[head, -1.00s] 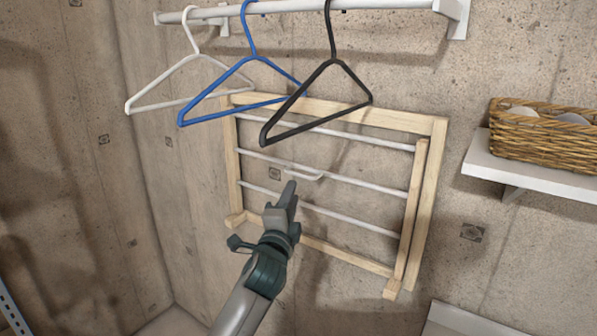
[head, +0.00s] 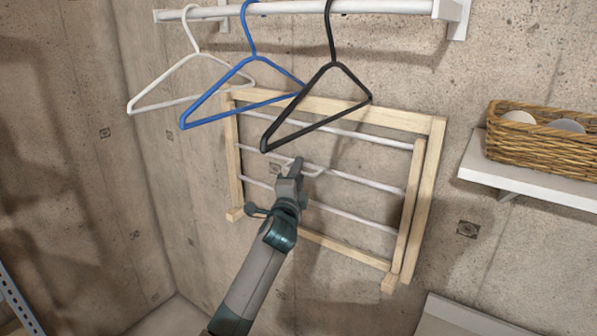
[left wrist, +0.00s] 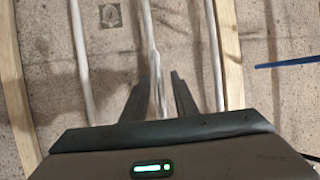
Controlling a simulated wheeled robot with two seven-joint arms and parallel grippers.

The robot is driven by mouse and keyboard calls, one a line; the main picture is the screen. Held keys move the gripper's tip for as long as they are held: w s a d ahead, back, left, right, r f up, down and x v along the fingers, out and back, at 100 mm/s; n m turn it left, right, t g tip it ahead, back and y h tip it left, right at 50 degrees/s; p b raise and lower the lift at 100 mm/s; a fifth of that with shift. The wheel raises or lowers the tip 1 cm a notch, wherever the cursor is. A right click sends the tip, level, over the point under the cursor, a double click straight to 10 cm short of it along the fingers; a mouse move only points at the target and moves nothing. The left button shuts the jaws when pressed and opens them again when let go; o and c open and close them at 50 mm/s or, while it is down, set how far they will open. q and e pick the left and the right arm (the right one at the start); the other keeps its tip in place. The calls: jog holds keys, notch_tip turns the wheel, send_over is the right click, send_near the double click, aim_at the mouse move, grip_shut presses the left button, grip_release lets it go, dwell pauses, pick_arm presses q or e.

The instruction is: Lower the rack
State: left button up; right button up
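The rack is a light wooden frame (head: 428,200) with several white bars, folded up almost flat against the concrete wall. My right gripper is not in view.
A black hanger (head: 372,97), a blue hanger (head: 203,102) and a white hanger (head: 155,79) hang from a white rail (head: 375,7) above the rack. A wicker basket (head: 540,145) stands on a white shelf (head: 530,184) at the right. A pale surface lies lower right.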

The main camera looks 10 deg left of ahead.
pick_arm(q)
grip_shut()
dwell(1.4)
